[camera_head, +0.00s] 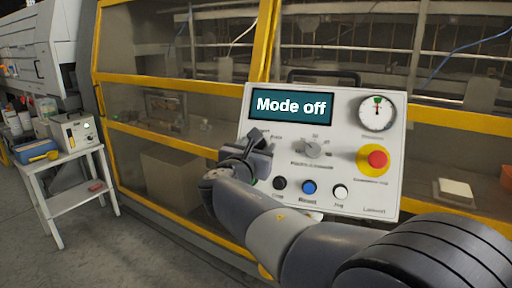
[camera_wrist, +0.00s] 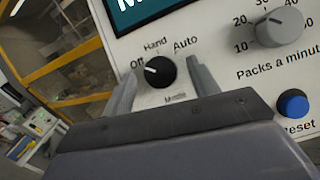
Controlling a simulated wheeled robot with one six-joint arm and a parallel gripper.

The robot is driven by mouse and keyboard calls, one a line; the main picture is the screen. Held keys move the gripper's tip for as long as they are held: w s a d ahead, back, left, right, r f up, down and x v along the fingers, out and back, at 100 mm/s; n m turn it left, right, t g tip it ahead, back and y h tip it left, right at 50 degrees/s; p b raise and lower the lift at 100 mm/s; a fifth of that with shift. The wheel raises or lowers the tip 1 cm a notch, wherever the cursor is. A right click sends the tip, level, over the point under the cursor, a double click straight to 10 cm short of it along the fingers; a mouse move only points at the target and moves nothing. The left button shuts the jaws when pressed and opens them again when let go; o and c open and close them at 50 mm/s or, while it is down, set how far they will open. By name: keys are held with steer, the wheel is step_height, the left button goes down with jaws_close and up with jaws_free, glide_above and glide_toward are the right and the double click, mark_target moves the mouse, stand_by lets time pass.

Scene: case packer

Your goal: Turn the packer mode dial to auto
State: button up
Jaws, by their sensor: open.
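The black mode dial (camera_wrist: 160,72) is on the white control panel (camera_head: 350,185), under the screen (camera_head: 292,106), which reads "Mode off". In the wrist view its labels are Off, Hand and Auto, and its white pointer mark is toward Off. My gripper (camera_wrist: 160,85) is open, with one finger on each side of the dial. Gaps show between dial and fingers in the picture; I cannot tell how deep the fingers reach. In the head view my gripper (camera_head: 258,140) hides the dial.
A grey packs-a-minute dial (camera_head: 312,148) is right of the mode dial. A red emergency button (camera_head: 377,159), a blue reset button (camera_head: 308,187) and a gauge (camera_head: 376,112) share the panel. Yellow-framed guards (camera_head: 180,147) stand behind. A small table (camera_head: 70,160) is at the left.

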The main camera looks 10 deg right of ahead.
steer(key=shift+c, duration=0.5)
steer(key=c, duration=0.9)
